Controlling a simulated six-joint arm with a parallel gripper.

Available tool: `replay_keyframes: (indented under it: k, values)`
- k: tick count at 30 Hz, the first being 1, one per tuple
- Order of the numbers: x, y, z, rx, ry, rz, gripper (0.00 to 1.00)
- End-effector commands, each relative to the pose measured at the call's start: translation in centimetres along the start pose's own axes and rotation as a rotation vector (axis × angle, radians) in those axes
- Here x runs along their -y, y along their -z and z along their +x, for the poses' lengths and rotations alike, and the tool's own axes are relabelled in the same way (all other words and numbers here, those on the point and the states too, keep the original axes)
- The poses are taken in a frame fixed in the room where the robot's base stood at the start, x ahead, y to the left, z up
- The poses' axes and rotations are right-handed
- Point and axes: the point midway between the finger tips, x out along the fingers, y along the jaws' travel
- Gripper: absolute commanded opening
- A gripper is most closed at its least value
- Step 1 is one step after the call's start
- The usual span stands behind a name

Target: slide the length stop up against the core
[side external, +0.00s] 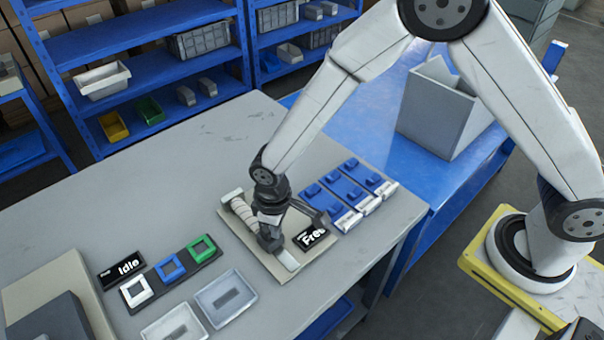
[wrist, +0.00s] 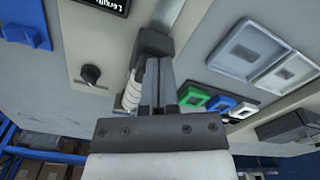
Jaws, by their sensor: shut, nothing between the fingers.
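The core (side external: 243,214), a pale ribbed roll, lies along the left side of the fixture plate; it shows left of my fingers in the wrist view (wrist: 132,93). A dark block (wrist: 153,42), which looks like the length stop, sits at the end of the core, in front of a pale rail (wrist: 168,12). The rail's near end (side external: 288,261) also shows in the side view. My gripper (wrist: 162,62) is shut and empty, with its fingertips close against the dark block; in the side view it is low over the plate (side external: 268,243). My fingers partly hide the core-to-block junction, so I cannot tell whether they touch.
A display reading "Free" (side external: 311,237) and a dark knob (wrist: 91,76) are on the plate. Blue-and-white units (side external: 350,190) stand to the right. White, blue and green square frames (side external: 170,268) and grey trays (side external: 226,297) lie to the left. The tabletop behind is clear.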

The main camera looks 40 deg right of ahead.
Motion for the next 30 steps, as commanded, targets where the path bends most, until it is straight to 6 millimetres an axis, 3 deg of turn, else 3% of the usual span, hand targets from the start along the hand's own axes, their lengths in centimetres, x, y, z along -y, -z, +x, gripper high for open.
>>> replay_keyframes:
  k: [21,30]
  values:
    - [0.0,0.0,-1.2,-0.001,0.000,0.000,0.00]
    - [0.0,0.0,-3.1,-0.002,0.000,0.000,0.00]
